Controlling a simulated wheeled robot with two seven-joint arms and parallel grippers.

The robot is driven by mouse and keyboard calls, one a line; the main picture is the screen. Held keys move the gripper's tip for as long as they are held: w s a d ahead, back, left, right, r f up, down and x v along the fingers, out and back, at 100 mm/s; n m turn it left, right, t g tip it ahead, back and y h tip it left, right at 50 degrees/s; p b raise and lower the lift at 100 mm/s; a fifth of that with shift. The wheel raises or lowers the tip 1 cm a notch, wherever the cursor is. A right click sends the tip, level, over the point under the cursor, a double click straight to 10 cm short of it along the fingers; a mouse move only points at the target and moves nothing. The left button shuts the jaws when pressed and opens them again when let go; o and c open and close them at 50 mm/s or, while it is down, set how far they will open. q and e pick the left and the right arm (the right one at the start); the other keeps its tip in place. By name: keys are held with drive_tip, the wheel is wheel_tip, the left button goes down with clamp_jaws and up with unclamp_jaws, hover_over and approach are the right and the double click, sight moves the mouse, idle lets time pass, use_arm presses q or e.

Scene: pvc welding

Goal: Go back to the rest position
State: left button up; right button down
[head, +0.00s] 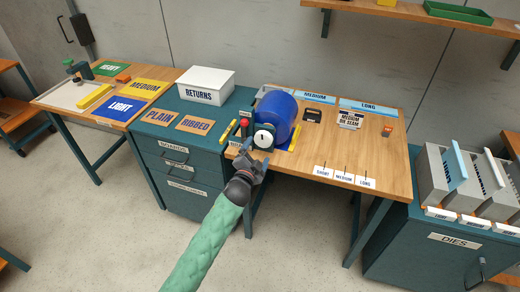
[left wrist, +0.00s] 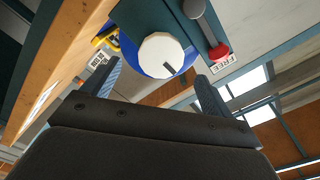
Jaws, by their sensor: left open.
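My left gripper (head: 251,167) is at the end of my green-sleeved arm, in front of the welding machine's dial in the head view. In the left wrist view its two fingers (left wrist: 155,88) are spread apart with nothing between them. Beyond them is the machine's white dial (left wrist: 161,55) with a dark pointer mark; it also shows in the head view (head: 263,138). The fingers look apart from the dial. The blue drum-shaped machine (head: 277,112) stands at the left of the wooden bench. My right gripper is in neither view.
The wooden bench (head: 335,140) has label cards on its front edge. A drawer cabinet (head: 190,168) with a white RETURNS box (head: 205,86) stands to its left. A DIES cabinet (head: 450,247) is at the right. The floor in front is clear.

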use_arm(q)
drive_tip(key=shift+s+a, duration=0.2)
drive_tip(key=shift+s, duration=0.35)
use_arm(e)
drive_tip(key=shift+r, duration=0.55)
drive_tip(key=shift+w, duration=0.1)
use_arm(q)
drive_tip(key=s+a+f+n+g+y, duration=0.2)
drive_tip(key=s+a+f+n+g, duration=0.15)
drive_tip(key=f, duration=0.55)
drive_tip(key=s+a+f+n+g+y, duration=0.1)
drive_tip(key=s+a+f+n+g, duration=0.2)
drive_tip(key=f, duration=0.5)
drive_tip(key=s+a+f+n+g+y, duration=0.2)
drive_tip(key=a+f+n+g, duration=0.15)
drive_tip(key=f, duration=0.55)
drive_tip(key=s+a+f+g, duration=0.1)
drive_tip(key=s+f+g, duration=0.1)
drive_tip(key=s+f, duration=0.5)
drive_tip(key=s+a+f+n+g, duration=0.1)
drive_tip(key=s+f, duration=0.7)
drive_tip(key=s, duration=1.1)
drive_tip(key=s+a+f+n+g, duration=0.1)
drive_tip(key=s+a+f+g, duration=0.2)
drive_tip(key=s+f, duration=0.5)
drive_tip(key=s, duration=0.4)
drive_tip(key=shift+s+a, duration=0.15)
drive_tip(key=shift+s, duration=0.25)
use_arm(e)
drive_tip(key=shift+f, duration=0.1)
